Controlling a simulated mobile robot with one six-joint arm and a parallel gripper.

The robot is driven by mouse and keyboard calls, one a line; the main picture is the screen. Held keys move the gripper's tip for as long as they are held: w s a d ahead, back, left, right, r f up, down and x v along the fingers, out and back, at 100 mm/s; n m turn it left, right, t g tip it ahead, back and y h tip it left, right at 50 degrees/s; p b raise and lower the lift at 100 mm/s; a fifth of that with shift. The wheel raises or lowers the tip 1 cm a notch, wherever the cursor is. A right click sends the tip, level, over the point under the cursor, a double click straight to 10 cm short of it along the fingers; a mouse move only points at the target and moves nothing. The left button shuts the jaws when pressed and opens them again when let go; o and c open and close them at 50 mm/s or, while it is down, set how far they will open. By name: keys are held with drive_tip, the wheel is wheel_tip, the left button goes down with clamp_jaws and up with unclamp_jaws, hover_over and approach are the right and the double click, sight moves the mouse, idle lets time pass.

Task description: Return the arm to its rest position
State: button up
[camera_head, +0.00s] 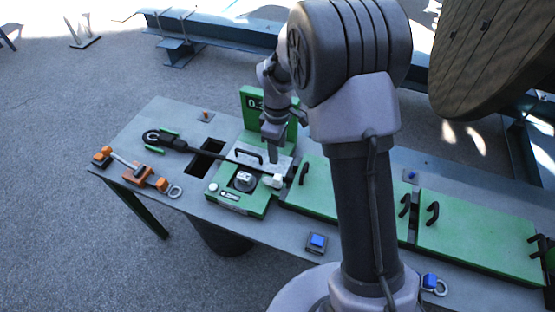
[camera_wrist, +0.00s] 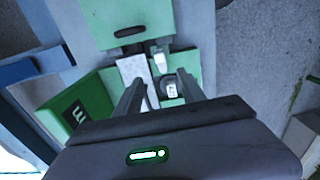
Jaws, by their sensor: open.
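My arm rises at the right of centre in the head view and bends down toward the green tester on the grey table. My gripper (camera_head: 273,150) hangs above the tester; its fingers are partly hidden there by the arm. In the wrist view my gripper (camera_wrist: 165,95) shows two separate fingers, open, with nothing held between them. Below and beyond the fingers are a pale plate (camera_wrist: 132,72) with a black handle, a white block (camera_wrist: 160,60) and a dark round knob with a white label (camera_wrist: 172,90).
The table (camera_head: 150,115) holds a green tester (camera_head: 237,201) with an upright display (camera_head: 255,104), orange clamps (camera_head: 137,175), a black cable tool (camera_head: 172,142), a blue button (camera_head: 317,241) and long green covers (camera_head: 470,240). A large wooden reel (camera_head: 495,55) stands at the upper right.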

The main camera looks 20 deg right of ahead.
drive_tip(key=shift+r, duration=1.15)
drive_tip(key=s+a+r+m+t+b, duration=0.2)
drive_tip(key=s+r+m+b, duration=0.4)
drive_tip(key=s+r, duration=0.25)
drive_tip(key=s+a+m+t+y+b, duration=0.1)
drive_tip(key=s+m+t+y+b, duration=0.1)
drive_tip(key=s+m+b, duration=0.3)
drive_tip(key=s+m+t, duration=0.1)
drive_tip(key=s+m, duration=0.3)
drive_tip(key=s, duration=0.7)
drive_tip(key=shift+s+a+f+t, duration=0.2)
drive_tip(key=shift+s+a+t, duration=0.15)
drive_tip(key=shift+a+t, duration=0.05)
drive_tip(key=shift+c, duration=0.2)
